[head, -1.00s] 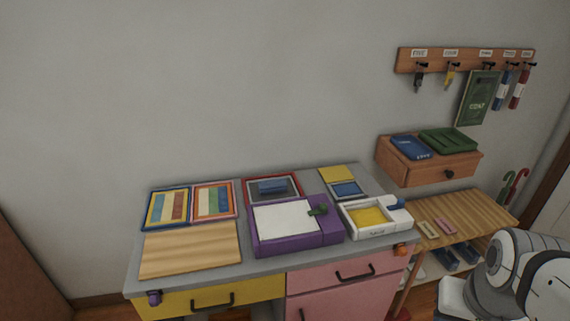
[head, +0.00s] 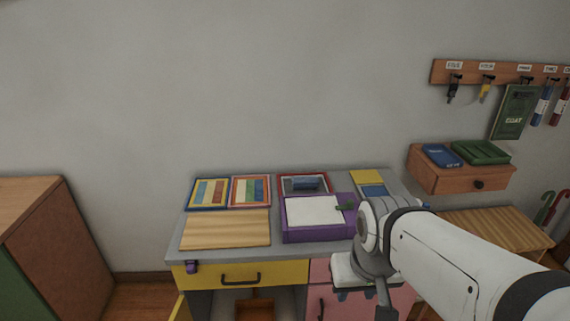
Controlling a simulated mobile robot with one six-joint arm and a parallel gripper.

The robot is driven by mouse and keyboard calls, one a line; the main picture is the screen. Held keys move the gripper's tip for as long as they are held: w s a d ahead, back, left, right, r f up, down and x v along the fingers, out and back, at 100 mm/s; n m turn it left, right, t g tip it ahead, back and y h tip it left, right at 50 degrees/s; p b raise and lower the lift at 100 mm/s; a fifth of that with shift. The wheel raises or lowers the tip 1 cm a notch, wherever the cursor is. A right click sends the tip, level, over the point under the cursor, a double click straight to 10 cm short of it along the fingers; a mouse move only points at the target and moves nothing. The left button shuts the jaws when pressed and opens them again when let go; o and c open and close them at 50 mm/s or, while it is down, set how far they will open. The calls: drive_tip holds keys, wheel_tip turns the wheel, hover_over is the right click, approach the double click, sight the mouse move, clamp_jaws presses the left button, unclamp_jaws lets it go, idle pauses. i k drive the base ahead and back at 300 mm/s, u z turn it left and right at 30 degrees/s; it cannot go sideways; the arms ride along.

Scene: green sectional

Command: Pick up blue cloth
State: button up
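I cannot pick out a blue cloth with certainty. A flat blue piece (head: 373,191) lies below a yellow square at the desk's right rear, partly hidden by my arm. My arm reaches in from the lower right, in front of the desk's right side. What seems to be my gripper (head: 354,294) hangs in front of the pink drawers. Its fingers are too unclear to tell open from shut, and nothing is clearly held.
The grey desk (head: 220,256) holds a purple box (head: 318,234), a wooden board (head: 226,229) and two striped panels. A wall shelf (head: 463,178) with blue and green trays and a hook rail (head: 500,73) are at right. A brown cabinet (head: 35,225) stands left.

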sight(302, 183)
drive_tip(key=z, duration=0.05)
drive_tip(key=i, duration=1)
drive_tip(key=u, duration=0.05)
